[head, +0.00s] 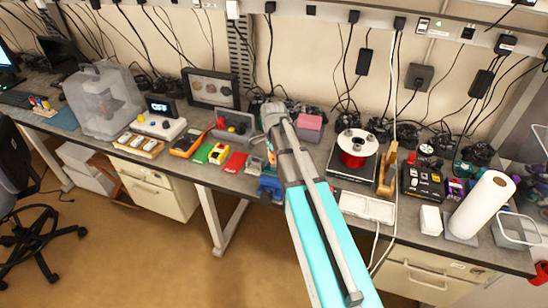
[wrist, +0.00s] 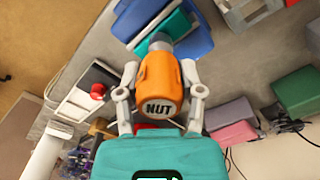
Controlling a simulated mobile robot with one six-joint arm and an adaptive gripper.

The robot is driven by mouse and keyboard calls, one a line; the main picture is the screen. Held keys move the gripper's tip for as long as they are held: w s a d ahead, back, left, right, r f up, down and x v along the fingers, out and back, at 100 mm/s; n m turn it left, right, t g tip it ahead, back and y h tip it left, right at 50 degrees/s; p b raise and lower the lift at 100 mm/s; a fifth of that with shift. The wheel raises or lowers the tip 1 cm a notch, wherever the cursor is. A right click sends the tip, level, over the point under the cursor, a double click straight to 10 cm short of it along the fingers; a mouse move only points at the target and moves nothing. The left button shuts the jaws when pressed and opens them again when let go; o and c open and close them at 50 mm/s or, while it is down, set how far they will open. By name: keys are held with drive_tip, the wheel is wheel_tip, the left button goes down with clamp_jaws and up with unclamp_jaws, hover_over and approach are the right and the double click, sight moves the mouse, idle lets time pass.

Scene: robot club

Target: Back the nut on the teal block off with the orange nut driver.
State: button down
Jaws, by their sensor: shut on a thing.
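The orange nut driver (wrist: 160,80), marked NUT on its end, is between the two fingers of my gripper (wrist: 158,72), which is shut on it. In the head view a blue thing (head: 270,187) stands at the bench's front edge, beside my arm. I cannot tell if it is the teal block. The nut is hidden, and my arm hides most of the gripper in the head view.
A pink box (head: 308,127) stands behind my arm. A red spool (head: 357,150) stands to the right, with a white tray (head: 367,207) in front. The floor before the bench is open.

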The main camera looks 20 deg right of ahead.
drive_tip(key=n, duration=0.3)
drive_tip(key=shift+n, duration=0.4)
drive_tip(key=c, duration=1.4)
unclamp_jaws()
drive_tip(key=n, duration=0.4)
drive_tip(key=shift+n, duration=0.3)
drive_tip(key=c, duration=0.9)
unclamp_jaws()
drive_tip(key=c, duration=0.4)
drive_tip(key=shift+c, duration=0.2)
drive_tip(key=shift+r+p, duration=0.25)
drive_tip(key=shift+p, duration=0.05)
drive_tip(key=shift+r+p, duration=0.45)
drive_tip(key=shift+r, duration=0.05)
drive_tip(key=shift+r, duration=0.1)
drive_tip(key=shift+r+p, duration=0.7)
drive_tip(key=shift+p, duration=0.15)
